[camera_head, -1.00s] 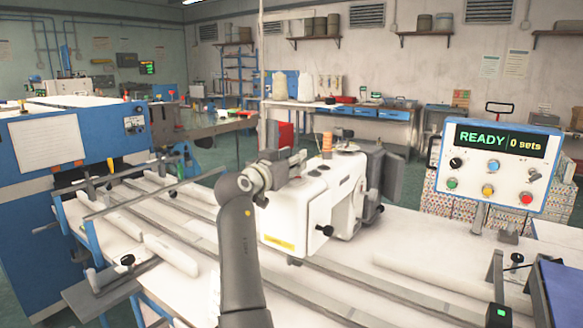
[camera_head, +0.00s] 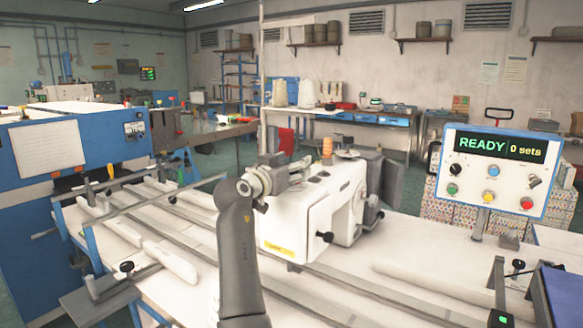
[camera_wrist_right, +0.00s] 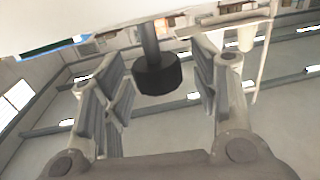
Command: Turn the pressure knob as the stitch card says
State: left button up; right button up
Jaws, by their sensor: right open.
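In the right wrist view a black round knob (camera_wrist_right: 157,75) on a grey shaft stands between the fingers of my right gripper (camera_wrist_right: 158,92). The fingers are open on both sides of it, with gaps showing. In the head view an arm of mine rises from the bottom middle, and its gripper (camera_head: 284,172) is beside the left end of the white sewing machine (camera_head: 310,215). The knob between the fingers cannot be made out there. Another black knob (camera_head: 323,238) sits on the machine's near side. No readable stitch card shows. My left gripper is not in view.
A control panel (camera_head: 535,190) reading "READY 0 sets" stands at the right with several buttons. A blue machine (camera_head: 80,150) stands at the left. An orange thread spool (camera_head: 327,147) tops the sewing machine.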

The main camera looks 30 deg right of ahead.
notch_tip(320, 180, up, 10)
jog(key=shift+f, duration=0.1)
dwell(0.7)
